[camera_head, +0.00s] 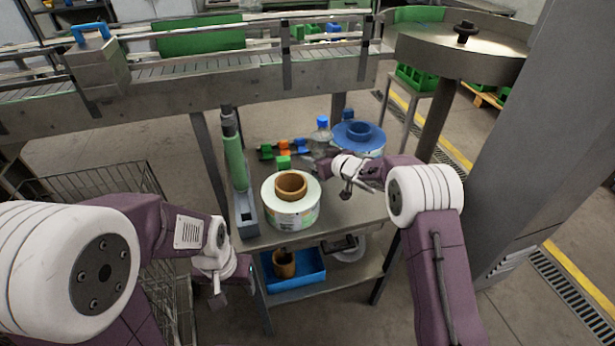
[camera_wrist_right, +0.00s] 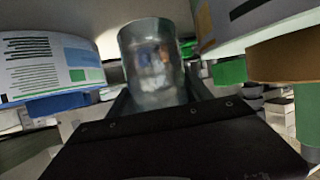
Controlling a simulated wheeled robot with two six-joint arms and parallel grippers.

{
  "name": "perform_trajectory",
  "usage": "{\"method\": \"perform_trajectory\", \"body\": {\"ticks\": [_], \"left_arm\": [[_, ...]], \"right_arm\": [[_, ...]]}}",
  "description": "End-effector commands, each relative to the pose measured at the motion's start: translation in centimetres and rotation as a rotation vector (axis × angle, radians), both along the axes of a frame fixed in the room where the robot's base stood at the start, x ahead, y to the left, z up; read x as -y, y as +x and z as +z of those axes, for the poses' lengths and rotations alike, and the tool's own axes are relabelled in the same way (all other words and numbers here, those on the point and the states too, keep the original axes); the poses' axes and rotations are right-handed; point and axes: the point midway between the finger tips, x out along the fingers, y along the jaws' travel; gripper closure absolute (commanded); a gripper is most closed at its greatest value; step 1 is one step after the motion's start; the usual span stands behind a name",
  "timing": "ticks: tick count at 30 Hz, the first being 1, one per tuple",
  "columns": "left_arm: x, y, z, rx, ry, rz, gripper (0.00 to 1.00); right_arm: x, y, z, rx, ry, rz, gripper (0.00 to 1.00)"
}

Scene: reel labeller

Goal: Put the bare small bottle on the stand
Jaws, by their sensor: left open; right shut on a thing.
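A clear bottle with a blue cap (camera_head: 322,124) stands out near the back of the steel table (camera_head: 345,215). My right gripper (camera_head: 322,160) is beside it, partly hidden by its own wrist. In the right wrist view it is shut on a clear, unlabelled small bottle (camera_wrist_right: 152,60); the gripper body hides one end. I cannot tell whether the bottle touches the table. My left gripper (camera_head: 222,284) is open and empty, low, left of the table. I cannot tell which thing is the stand; a green upright (camera_head: 236,162) rises from a grey base (camera_head: 247,218).
A label reel with a brown core (camera_head: 291,212) and a blue-topped reel (camera_head: 358,134) flank the right gripper. Small green and orange pieces (camera_head: 283,148) lie behind. A blue bin (camera_head: 298,279) is on the lower shelf. A conveyor (camera_head: 200,85) runs behind; a wire basket (camera_head: 95,180) is left.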

Motion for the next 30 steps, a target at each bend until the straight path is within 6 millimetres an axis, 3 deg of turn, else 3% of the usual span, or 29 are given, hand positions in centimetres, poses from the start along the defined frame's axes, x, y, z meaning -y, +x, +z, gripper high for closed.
{"method": "perform_trajectory", "body": {"ticks": [11,22,26,30], "left_arm": [[0.0,0.0,0.0,0.000,0.000,0.000,0.50],[0.0,0.0,-0.2,0.000,0.000,0.000,0.50],[0.0,0.0,-0.2,0.000,0.000,0.000,0.50],[0.0,0.0,-0.4,0.000,0.000,0.000,0.50]], "right_arm": [[5.2,-1.7,3.1,0.009,-0.001,-0.037,1.00],[12.7,-7.0,6.8,0.007,0.000,-0.088,1.00],[13.7,-8.2,7.3,0.005,0.002,-0.095,1.00],[13.5,-8.1,7.0,0.003,0.002,-0.093,1.00]]}}
